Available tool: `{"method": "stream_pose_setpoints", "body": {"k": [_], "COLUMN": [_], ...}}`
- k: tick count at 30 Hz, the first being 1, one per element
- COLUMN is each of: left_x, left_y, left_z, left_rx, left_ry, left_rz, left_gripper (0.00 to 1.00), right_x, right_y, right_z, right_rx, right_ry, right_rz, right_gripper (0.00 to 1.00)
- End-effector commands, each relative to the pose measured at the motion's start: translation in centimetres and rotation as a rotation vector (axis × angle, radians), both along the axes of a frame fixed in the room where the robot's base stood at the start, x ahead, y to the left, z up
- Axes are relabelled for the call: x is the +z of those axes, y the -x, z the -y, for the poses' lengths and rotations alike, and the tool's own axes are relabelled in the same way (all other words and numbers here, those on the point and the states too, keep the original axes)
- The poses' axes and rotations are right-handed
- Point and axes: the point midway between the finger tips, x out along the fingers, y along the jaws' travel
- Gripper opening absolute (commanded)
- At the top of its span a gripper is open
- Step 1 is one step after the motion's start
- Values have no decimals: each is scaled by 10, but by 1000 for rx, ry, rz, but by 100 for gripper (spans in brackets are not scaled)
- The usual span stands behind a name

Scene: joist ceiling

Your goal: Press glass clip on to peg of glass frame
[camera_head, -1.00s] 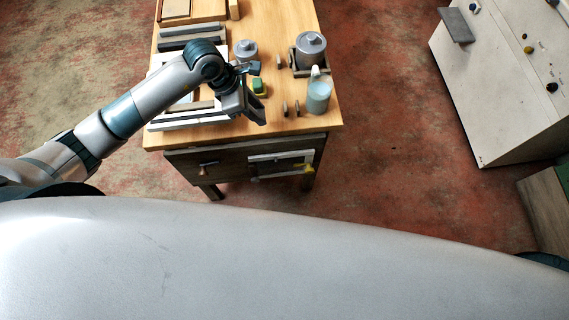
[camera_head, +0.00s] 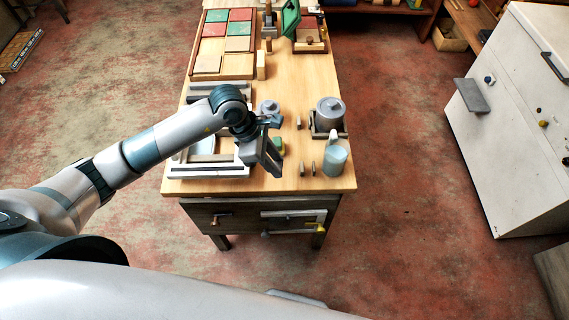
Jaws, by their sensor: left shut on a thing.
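My left gripper (camera_head: 272,165) is over the near part of the wooden table, to the right of a pale frame (camera_head: 240,171) that lies flat at the table's left front and looks like the glass frame. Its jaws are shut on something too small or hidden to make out. I cannot pick out the glass clip or the peg; the gripper and forearm cover part of the frame. My right gripper is not in view.
A green and yellow block (camera_head: 280,146) is partly behind the gripper. A mug (camera_head: 335,159), a lidded pot (camera_head: 329,112) and a smaller grey pot (camera_head: 269,107) stand nearby. A tray of coloured tiles (camera_head: 228,66) lies farther back. The middle of the table (camera_head: 288,85) is clear.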

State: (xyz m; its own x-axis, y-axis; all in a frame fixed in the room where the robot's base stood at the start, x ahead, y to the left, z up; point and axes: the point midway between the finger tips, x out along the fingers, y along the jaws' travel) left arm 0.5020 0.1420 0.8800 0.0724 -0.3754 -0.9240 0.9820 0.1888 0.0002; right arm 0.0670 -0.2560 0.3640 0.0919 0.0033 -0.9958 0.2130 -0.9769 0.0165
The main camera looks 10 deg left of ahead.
Motion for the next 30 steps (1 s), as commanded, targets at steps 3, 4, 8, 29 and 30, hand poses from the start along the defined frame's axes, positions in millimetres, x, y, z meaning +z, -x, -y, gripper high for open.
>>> {"method": "stream_pose_setpoints", "body": {"k": [3, 4, 8, 29, 30], "left_x": [9, 12, 28, 134, 136], "left_y": [-1, -1, 2, 41, 42], "left_z": [2, 3, 3, -56, -58], "left_rx": [-129, -174, -410, -1683, -1710], "left_ry": [-1, -2, -4, -4, -3], "left_rz": [4, 5, 5, -1, 0], "left_gripper": [0, 0, 0, 0, 0], "right_x": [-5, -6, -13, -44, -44], "right_y": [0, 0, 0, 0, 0], "right_z": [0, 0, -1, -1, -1], "right_rx": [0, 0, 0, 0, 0], "right_ry": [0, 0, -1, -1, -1], "right_rz": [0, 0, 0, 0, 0], "right_gripper": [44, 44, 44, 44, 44]}}
